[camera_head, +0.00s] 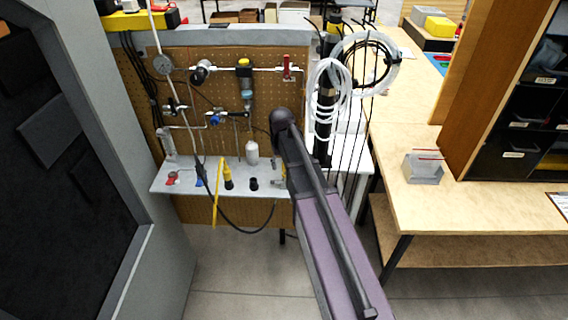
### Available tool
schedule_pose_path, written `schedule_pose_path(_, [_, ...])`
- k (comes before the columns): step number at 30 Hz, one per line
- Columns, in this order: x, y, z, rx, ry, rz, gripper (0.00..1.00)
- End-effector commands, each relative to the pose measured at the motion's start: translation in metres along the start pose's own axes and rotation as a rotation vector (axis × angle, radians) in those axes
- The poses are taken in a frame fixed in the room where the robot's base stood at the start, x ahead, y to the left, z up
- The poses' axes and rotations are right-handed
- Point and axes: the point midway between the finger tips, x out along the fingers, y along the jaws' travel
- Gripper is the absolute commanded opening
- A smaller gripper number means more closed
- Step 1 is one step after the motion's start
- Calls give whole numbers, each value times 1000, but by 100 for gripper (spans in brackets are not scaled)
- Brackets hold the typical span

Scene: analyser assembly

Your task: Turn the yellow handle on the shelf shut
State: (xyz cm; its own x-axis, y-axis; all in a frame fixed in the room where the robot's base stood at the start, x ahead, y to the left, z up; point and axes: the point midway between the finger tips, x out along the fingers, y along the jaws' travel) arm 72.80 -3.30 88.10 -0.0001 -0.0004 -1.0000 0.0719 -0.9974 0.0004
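The yellow handle (217,196) is on the narrow light-grey shelf (168,187) in front of the pegboard. It is a long thin yellow bar that slants down past the shelf's front edge. A black fitting stands right beside it. My arm reaches in from the lower right and ends in a dark rounded joint in front of the pegboard, to the right of the handle and apart from it. I cannot make out my gripper's fingers.
The pegboard (285,95) carries pipes, a gauge (162,65) and a red valve handle (287,67). A white bottle (252,153) and a black cap (253,184) stand on the shelf. A grey cabinet (165,255) is at left, a wooden workbench (455,205) at right. Cables hang behind my arm.

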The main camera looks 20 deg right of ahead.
Motion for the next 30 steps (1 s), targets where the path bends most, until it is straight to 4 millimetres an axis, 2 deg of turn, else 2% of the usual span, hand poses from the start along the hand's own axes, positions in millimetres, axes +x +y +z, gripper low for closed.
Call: schedule_pose_path(30, [0,-27,10,-718,1,-1,57])
